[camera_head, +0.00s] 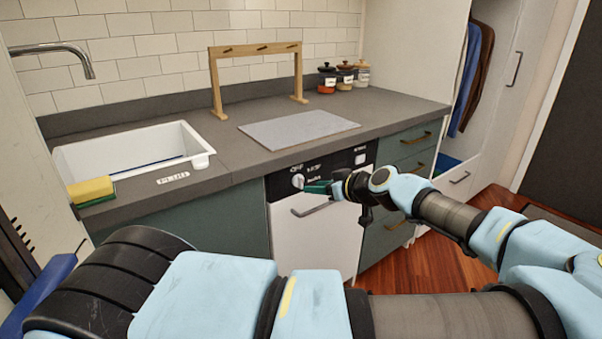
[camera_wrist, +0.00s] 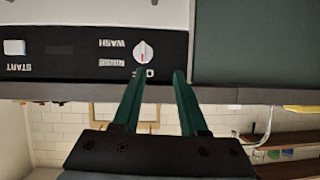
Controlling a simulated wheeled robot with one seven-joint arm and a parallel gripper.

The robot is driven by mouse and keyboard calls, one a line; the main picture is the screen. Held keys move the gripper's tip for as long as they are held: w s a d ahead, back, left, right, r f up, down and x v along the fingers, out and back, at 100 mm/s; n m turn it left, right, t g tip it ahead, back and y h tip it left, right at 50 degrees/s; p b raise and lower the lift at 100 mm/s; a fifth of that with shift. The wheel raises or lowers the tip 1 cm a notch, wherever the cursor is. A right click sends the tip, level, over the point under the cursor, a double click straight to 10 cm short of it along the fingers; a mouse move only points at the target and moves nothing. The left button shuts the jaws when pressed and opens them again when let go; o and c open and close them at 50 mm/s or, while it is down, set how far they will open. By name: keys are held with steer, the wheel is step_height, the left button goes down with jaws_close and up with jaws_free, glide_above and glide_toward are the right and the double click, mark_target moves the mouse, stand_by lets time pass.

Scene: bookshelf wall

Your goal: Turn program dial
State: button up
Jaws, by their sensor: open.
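The program dial (camera_head: 298,181) is a white round knob on the dishwasher's black control panel (camera_wrist: 60,50). The wrist view shows it upside down, with a red mark on the dial (camera_wrist: 143,52) toward the OFF label. RINSE and WASH labels sit beside it. My gripper (camera_wrist: 159,73) is open, with two green fingers and nothing between them. The dial appears just beyond the fingertips, closer to the left finger in the wrist view. In the head view my gripper (camera_head: 317,187) is just right of the dial. I cannot tell whether a finger touches it.
A white START button (camera_wrist: 14,47) is on the same panel. The dishwasher handle (camera_head: 310,208) lies below my gripper. The grey counter (camera_head: 225,150) overhangs above, with a white sink (camera_head: 75,160) at left. Drawers (camera_head: 400,165) stand to the right.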

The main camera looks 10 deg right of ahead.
mark_target(302, 178)
steer(key=shift+t, duration=0.6)
steer(key=w+p, duration=0.1)
steer(key=w, duration=0.2)
steer(key=w+f+p, duration=0.1)
steer(key=w, duration=0.1)
steer(key=w+a+f+p, duration=0.1)
steer(key=w, duration=0.2)
steer(key=shift+w+a+f, duration=0.1)
steer(key=shift+w+f, duration=0.05)
steer(key=shift+w, duration=0.2)
steer(key=shift+w+a+f, duration=0.25)
steer(key=shift+w+f, duration=0.05)
steer(key=shift+w, duration=0.15)
jaws_close()
